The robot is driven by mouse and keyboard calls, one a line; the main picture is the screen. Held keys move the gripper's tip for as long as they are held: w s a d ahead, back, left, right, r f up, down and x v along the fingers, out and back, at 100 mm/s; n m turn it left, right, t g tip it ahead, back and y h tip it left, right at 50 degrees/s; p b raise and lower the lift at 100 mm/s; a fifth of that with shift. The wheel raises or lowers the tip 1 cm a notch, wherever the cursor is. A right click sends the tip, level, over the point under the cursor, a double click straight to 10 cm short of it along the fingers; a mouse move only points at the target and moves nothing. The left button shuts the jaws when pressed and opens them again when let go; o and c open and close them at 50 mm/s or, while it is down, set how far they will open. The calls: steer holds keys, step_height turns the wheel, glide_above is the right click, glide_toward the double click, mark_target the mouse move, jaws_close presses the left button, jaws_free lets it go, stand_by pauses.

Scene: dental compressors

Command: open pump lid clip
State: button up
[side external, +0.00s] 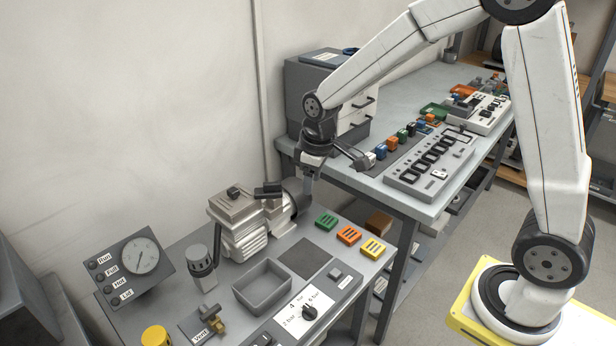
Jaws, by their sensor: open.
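The pump (240,222) is a pale metal ribbed block with a motor-like cylinder on its right, standing at the back of the grey bench. A small black part (234,191) sits on its lid, and a larger black block (268,190) sits on top further right. I cannot tell which of these is the lid clip, or whether it is fastened. My gripper (332,176) is open and empty, its fingers spread wide. It is above and right of the pump's right end. One finger overlaps that end in the picture; I cannot tell whether they touch.
A gauge panel (135,262), a grey tray (262,287) and a pressure dial (309,312) are on the bench. Green (326,222), orange (348,235) and yellow (373,248) blocks lie right of the pump. A second table (390,185) carries drawers and parts. The wall is close behind.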

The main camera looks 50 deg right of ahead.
mark_target(272, 183)
steer(key=w+n, duration=0.2)
steer(key=w, duration=0.2)
steer(key=w+n+g, duration=0.1)
steer(key=w, duration=0.4)
steer(key=w+n, duration=0.2)
steer(key=w, duration=0.3)
steer(key=shift+d+n, duration=0.3)
steer(key=shift+f, duration=0.1)
steer(key=shift+s+f, duration=0.1)
steer(key=shift+f, duration=3.75)
jaws_close()
